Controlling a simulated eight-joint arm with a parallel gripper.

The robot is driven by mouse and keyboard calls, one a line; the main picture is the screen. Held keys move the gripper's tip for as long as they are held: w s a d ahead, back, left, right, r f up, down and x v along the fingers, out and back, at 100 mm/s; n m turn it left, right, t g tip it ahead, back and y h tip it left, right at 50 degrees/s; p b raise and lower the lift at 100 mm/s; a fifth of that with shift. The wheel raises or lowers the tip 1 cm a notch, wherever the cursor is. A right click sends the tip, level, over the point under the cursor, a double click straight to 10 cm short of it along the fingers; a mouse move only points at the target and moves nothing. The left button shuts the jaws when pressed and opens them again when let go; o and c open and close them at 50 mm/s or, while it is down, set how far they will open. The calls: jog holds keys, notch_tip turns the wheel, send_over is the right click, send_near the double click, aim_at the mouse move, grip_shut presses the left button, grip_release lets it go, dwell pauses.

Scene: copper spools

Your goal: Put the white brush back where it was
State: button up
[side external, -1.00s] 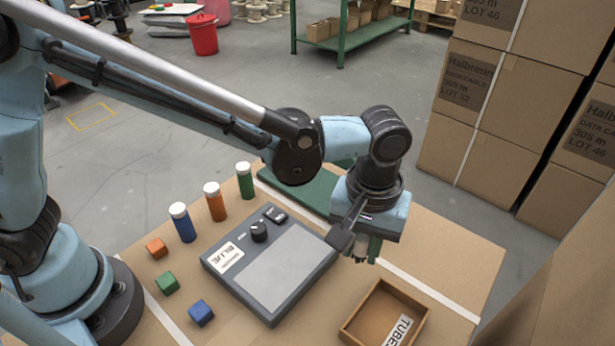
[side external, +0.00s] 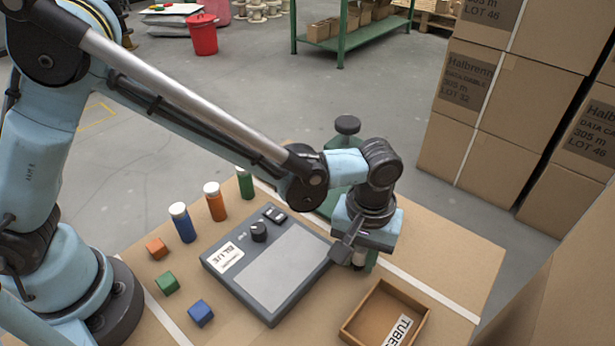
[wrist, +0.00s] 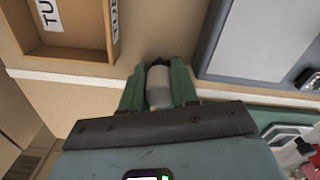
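The white brush (wrist: 159,87) is a short pale cylinder with a dark tip, seen between the two green fingers in the wrist view. My gripper (wrist: 159,75) has a finger along each side of it, with no clear gap, and looks shut on it. In the side view my gripper (side external: 362,262) points down, and the brush (side external: 359,258) shows partly between the fingers, dark end down. Whether the dark tip touches the table is unclear. The fingers hide part of the brush.
A grey panel (side external: 283,266) marked BLUE lies left of my gripper. An open brown tray (side external: 350,331) marked TUBES is in front. Blue, orange and green bottles (side external: 214,205) and three small blocks (side external: 168,283) stand further left. A green stand with a black knob (side external: 347,125) is behind.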

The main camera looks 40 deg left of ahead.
jog(key=shift+o, duration=0.8)
notch_tip(320, 180, up, 12)
jog(key=shift+a+r, duration=0.1)
jog(key=shift+r, duration=0.05)
jog(key=s+a+m+t, duration=0.1)
jog(key=s+a+t, duration=0.1)
jog(key=a, duration=1.1)
jog(key=s+a+r+m+t, duration=0.1)
jog(key=a+t, duration=0.4)
jog(key=a, duration=0.8)
jog(key=s+m, duration=0.1)
jog(key=s, duration=0.1)
jog(key=shift+s+a+r+m, duration=0.2)
jog(key=shift+s+m, duration=0.1)
jog(key=shift+s, duration=0.05)
